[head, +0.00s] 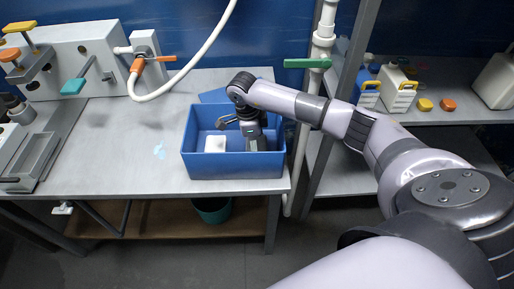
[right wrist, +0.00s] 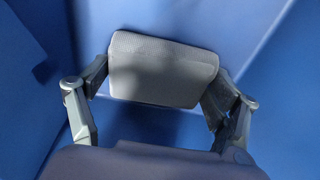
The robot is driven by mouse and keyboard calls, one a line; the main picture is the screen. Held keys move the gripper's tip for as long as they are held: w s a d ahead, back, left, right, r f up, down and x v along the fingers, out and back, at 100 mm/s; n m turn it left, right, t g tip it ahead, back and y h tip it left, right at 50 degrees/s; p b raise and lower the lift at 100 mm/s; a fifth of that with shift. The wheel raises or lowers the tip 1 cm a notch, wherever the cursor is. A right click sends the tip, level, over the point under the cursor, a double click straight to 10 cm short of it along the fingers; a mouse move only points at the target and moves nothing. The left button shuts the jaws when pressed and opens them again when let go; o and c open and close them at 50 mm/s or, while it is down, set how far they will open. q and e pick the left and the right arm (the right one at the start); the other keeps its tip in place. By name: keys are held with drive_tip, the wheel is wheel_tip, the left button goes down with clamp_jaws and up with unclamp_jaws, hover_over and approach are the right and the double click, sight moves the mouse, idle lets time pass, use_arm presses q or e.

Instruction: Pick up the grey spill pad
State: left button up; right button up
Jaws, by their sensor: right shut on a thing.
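The grey spill pad (right wrist: 163,70) is a textured, rounded block. In the right wrist view it sits between the two fingers of my right gripper (right wrist: 160,92), which is shut on it, with a finger against each end. In the head view my right gripper (head: 254,135) points down inside the blue bin (head: 232,171); the pad is hidden there by the gripper and bin wall. My left gripper is not in view.
A white block (head: 215,144) lies in the bin, left of my right gripper. The bin stands at the right end of the grey bench (head: 120,150). A white pipe with a green handle (head: 307,63) rises close to its right. The bench left of the bin is mostly clear.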

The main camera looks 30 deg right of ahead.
drive_tip(key=c, duration=0.5)
drive_tip(key=shift+r, duration=0.1)
wheel_tip(320, 180, up, 20)
drive_tip(key=shift+f, duration=0.1)
idle(0.4)
drive_tip(key=o, duration=0.7)
drive_tip(key=shift+c, duration=0.2)
drive_tip(key=c, duration=0.5)
